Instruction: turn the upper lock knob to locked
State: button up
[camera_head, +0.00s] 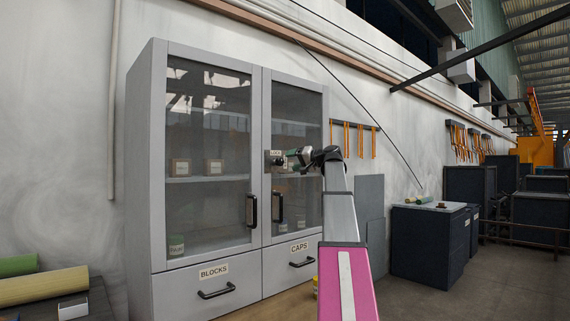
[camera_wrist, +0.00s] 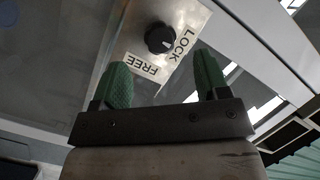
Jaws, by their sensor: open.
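A round black lock knob (camera_wrist: 160,38) sits on a metal plate in the wrist view, beside the labels LOCK (camera_wrist: 180,42) and FREE (camera_wrist: 142,66). A small light mark shows on the knob's edge, but I cannot tell for sure which label it points to. In the head view the lock plate (camera_head: 269,159) is on the cabinet's right door, partly hidden by my gripper. My gripper (camera_wrist: 160,64) is open, its green fingers either side of the knob in the picture. They seem short of it and not touching. It also shows in the head view (camera_head: 288,158).
The grey cabinet (camera_head: 140,190) has two glass doors with black handles (camera_head: 251,210) (camera_head: 278,207) and drawers labelled BLOCKS and CAPS below. A dark workbench (camera_head: 428,235) stands to the right, and tubes (camera_head: 45,286) lie at lower left.

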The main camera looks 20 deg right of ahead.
jog(key=shift+v, duration=2.15)
